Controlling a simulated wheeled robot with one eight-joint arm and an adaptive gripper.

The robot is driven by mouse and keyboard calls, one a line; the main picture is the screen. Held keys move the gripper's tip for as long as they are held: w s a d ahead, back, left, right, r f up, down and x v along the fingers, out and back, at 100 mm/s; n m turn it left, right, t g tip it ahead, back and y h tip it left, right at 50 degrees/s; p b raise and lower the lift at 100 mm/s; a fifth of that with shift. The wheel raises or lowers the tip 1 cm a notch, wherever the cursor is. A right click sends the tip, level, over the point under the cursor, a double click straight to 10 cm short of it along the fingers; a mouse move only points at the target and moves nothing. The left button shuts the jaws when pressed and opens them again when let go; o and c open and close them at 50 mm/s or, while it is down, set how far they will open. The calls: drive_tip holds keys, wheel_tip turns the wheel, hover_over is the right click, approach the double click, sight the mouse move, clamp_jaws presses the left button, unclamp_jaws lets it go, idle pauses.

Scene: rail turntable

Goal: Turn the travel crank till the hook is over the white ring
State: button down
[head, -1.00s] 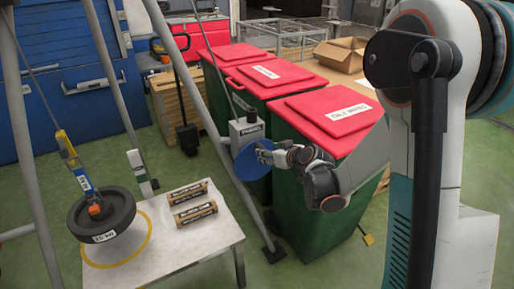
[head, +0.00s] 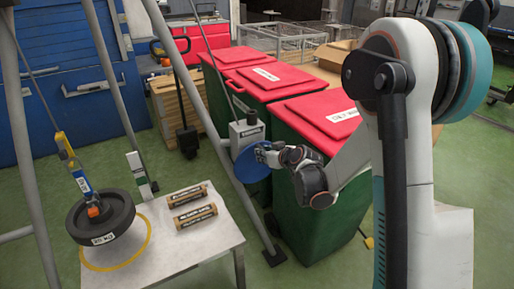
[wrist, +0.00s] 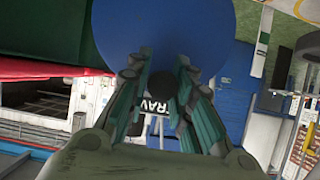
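The travel crank is a blue disc (head: 252,160) on a grey box (head: 247,131) on the frame leg; the disc fills the top of the wrist view (wrist: 165,25). My gripper (head: 264,153) is at the disc. In the wrist view its fingers (wrist: 164,85) close from both sides on the crank's dark round handle (wrist: 164,92). The orange hook (head: 94,211) hangs from a yellow-and-blue hoist line and carries a black round weight (head: 112,222). The weight hangs over the back left part of a yellow ring (head: 148,252) on the table. I see no white ring.
The pale table (head: 205,240) bears two brown labelled blocks (head: 195,215) right of the ring. Green bins with red lids (head: 325,110) stand close behind my arm. Grey frame legs (head: 190,80) slope down around the table.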

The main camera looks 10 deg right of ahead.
drive_tip(key=shift+a, duration=0.1)
drive_tip(key=a, duration=0.1)
drive_tip(key=s+a, duration=0.1)
drive_tip(key=shift+a+f, duration=0.25)
drive_tip(key=shift+a, duration=0.05)
idle(0.4)
drive_tip(key=shift+w, duration=0.1)
